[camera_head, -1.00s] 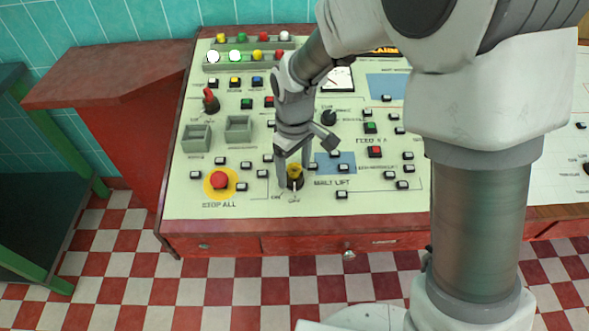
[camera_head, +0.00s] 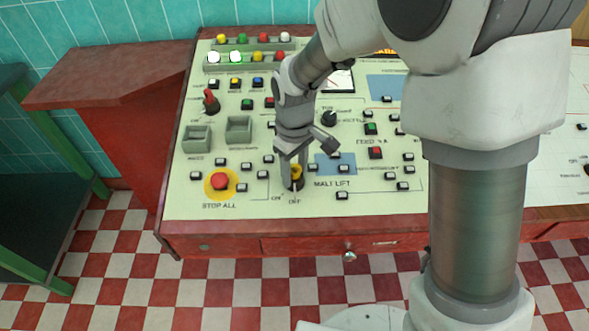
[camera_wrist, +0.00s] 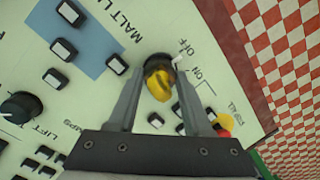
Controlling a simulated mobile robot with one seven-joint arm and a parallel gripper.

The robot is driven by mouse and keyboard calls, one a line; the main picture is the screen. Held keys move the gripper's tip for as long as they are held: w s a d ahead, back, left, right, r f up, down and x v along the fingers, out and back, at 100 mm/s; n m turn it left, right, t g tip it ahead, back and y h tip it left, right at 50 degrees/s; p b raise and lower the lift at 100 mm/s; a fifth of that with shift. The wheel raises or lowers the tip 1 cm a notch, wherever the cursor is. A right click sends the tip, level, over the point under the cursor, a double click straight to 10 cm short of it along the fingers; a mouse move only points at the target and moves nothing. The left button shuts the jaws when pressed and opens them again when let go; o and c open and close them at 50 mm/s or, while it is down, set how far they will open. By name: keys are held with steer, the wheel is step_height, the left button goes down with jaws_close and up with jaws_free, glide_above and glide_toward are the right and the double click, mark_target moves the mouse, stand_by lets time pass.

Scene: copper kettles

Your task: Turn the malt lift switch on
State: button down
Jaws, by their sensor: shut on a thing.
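The malt lift switch is a yellow knob (camera_head: 296,170) on a round black base, at the front of the panel by the "MALT LIFT" lettering. It also shows in the wrist view (camera_wrist: 159,84). Its white pointer is toward the "OFF" label in the head view. My gripper (camera_head: 295,176) reaches down over the switch, shut on the yellow knob. In the wrist view its two fingers (camera_wrist: 160,72) stand on either side of the knob. The fingers hide part of the knob's sides.
A red stop button on a yellow disc (camera_head: 220,180) lies left of the switch. Several small black-and-white buttons surround the switch, some close to my fingers. A red-handled lever (camera_head: 210,101) stands at the upper left. The panel's red front edge (camera_head: 230,241) is just below.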

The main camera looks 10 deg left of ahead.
steer(key=shift+m, duration=0.5)
steer(key=shift+m+p, duration=0.3)
steer(key=shift+m, duration=3.2)
steer(key=shift+m+p, duration=0.3)
steer(key=shift+m, duration=0.2)
steer(key=shift+c, duration=1.7)
jaws_free()
steer(key=shift+r, duration=0.1)
step_height(320, 180, up, 17)
steer(key=p, duration=0.3)
steer(key=shift+r, duration=0.15)
